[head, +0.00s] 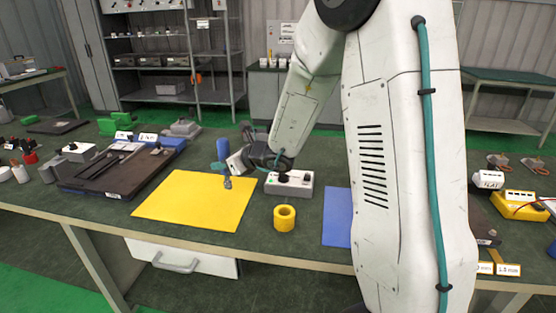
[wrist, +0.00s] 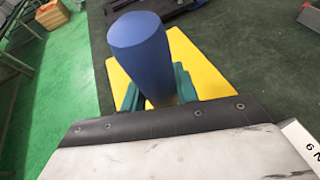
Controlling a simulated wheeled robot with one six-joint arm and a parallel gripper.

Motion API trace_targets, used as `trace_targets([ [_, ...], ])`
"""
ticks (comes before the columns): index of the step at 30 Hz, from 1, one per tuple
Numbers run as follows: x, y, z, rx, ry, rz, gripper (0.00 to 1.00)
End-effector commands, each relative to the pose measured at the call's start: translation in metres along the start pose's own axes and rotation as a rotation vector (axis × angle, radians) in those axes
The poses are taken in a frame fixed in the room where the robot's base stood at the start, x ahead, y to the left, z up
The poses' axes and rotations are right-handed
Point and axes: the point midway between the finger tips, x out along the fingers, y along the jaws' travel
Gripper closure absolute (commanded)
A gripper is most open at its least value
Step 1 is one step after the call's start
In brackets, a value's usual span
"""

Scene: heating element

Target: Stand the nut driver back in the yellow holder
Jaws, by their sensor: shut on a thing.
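The nut driver (head: 222,151) has a thick blue handle and is upright in my gripper (head: 228,167), over the right part of the yellow mat. Its lower end is near the mat; I cannot tell whether it touches. In the wrist view the blue handle (wrist: 140,50) stands between the teal fingers of my gripper (wrist: 157,92), which are shut on it. The handle hides its lower part there. The yellow holder (head: 284,218) is a short round ring with an open top, standing on the dark bench top to the right of the mat, apart from my gripper.
The yellow mat (head: 180,205) lies flat and bare. A grey box with knobs (head: 290,184) stands just behind the holder. A blue mat (head: 337,215) lies to the right, partly behind my arm. A dark tray (head: 105,175) with tools is at left. The bench's front edge is close to the holder.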

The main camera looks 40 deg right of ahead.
Motion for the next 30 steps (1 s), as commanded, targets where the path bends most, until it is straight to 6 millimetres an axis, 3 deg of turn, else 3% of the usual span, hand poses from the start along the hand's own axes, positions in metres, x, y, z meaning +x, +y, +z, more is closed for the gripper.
trace_targets([
  [3,-0.024,-0.008,0.013,-0.044,-0.004,0.093,1.00],
  [8,-0.070,-0.009,0.017,-0.118,-0.002,0.270,1.00],
  [12,-0.125,-0.006,0.005,-0.193,-0.001,0.451,1.00],
  [18,-0.180,0.000,-0.016,-0.258,0.000,0.604,1.00],
  [23,-0.198,0.002,-0.023,-0.278,0.000,0.647,1.00],
  [30,-0.199,0.003,-0.024,-0.281,0.000,0.653,1.00],
])
